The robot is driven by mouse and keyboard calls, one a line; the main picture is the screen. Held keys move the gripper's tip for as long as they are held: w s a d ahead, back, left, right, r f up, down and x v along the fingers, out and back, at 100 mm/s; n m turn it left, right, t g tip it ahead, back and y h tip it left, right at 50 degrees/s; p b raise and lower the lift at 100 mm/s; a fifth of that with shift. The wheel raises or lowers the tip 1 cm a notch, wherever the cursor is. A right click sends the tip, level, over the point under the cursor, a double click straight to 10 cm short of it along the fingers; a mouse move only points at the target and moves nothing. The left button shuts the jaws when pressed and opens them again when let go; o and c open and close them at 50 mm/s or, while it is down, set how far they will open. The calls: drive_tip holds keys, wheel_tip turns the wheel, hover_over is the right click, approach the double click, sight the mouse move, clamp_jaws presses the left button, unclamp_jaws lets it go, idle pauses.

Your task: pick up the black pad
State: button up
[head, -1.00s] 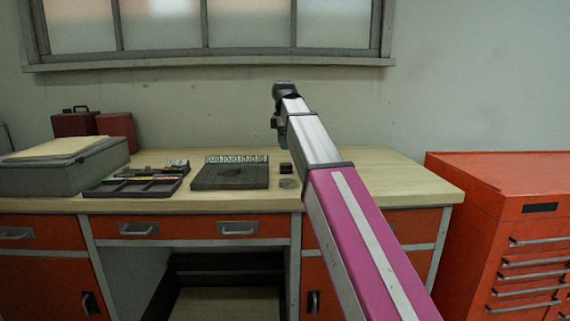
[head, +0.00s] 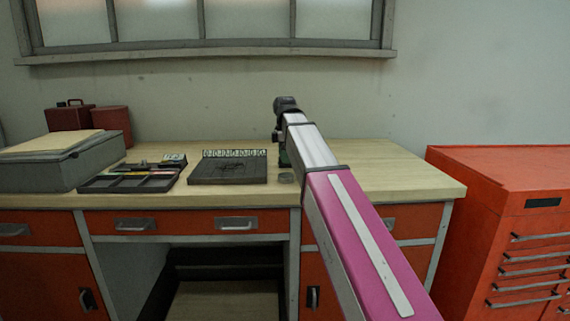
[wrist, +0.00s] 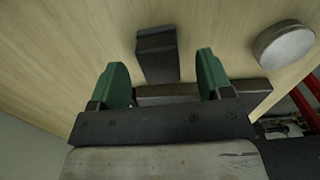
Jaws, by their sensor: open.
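The black pad (wrist: 157,54) is a small dark block lying on the light wood worktop, seen in the wrist view just beyond my fingertips and between their lines. In the head view my arm and gripper cover it. My gripper (wrist: 160,72) has two green fingers, apart and empty, with the pad ahead of the gap. In the head view my gripper (head: 283,158) is mostly hidden behind my arm, low over the bench.
A round grey disc (wrist: 285,44) lies right of the pad. Left of my arm in the head view are a dark square board (head: 228,170), a divided tray (head: 130,182) and a grey box (head: 60,168). The worktop (head: 400,178) to the right is clear.

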wheel_tip(320, 180, down, 2)
drive_tip(key=shift+f, duration=0.2)
drive_tip(key=c, duration=1)
drive_tip(key=shift+r, duration=0.1)
